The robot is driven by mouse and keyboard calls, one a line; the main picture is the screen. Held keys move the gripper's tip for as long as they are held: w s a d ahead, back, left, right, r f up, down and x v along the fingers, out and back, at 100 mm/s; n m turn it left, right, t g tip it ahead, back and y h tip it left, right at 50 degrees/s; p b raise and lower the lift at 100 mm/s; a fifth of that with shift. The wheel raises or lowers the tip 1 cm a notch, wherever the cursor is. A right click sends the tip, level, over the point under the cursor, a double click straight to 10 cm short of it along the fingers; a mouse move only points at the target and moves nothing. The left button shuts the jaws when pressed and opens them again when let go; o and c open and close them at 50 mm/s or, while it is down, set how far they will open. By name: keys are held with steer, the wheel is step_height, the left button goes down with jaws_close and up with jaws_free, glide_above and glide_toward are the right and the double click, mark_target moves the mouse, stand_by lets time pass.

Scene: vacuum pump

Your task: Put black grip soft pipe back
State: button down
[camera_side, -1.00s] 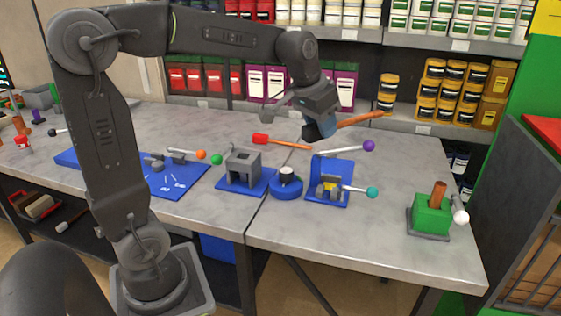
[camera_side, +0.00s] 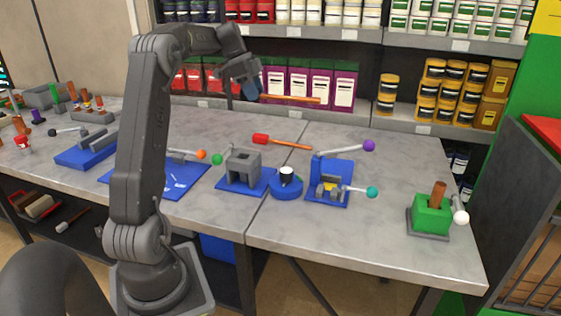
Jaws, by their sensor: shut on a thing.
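My gripper (camera_side: 252,91) is in the air above the back of the table, in front of the shelf. It is shut on a copper-brown pipe (camera_side: 300,100), which sticks out to the right, nearly level. The pipe's held end is hidden by the jaws, so I cannot make out a black grip on it. A group of upright copper-brown pipes with coloured parts (camera_side: 86,101) stands at the far left of the table. The held pipe is well apart from them and touches nothing else in view.
A red-headed hammer (camera_side: 290,143) lies mid-table. Blue-based fixtures, including a grey block (camera_side: 243,167), a round blue base (camera_side: 286,186) and a clamp with levers (camera_side: 331,180), stand in front. A green block (camera_side: 432,214) with a pipe stands right. Stocked shelves line the back; the right tabletop is mostly clear.

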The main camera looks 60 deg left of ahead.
steer(key=a, duration=0.1)
steer(key=s+a+f, duration=0.1)
steer(key=a, duration=0.1)
steer(key=shift+s+f+m, duration=0.1)
steer(key=shift+s+m, duration=0.2)
steer(key=shift+m, duration=0.1)
step_height(320, 180, down, 10)
glide_above(288, 162)
steer(key=a, duration=0.1)
steer(key=f, duration=0.7)
steer(key=shift+s+a, duration=0.1)
steer(key=shift+s, duration=0.3)
steer(key=shift+f, duration=2)
steer(key=shift+f, duration=0.25)
steer(key=c, duration=0.8)
jaws_free()
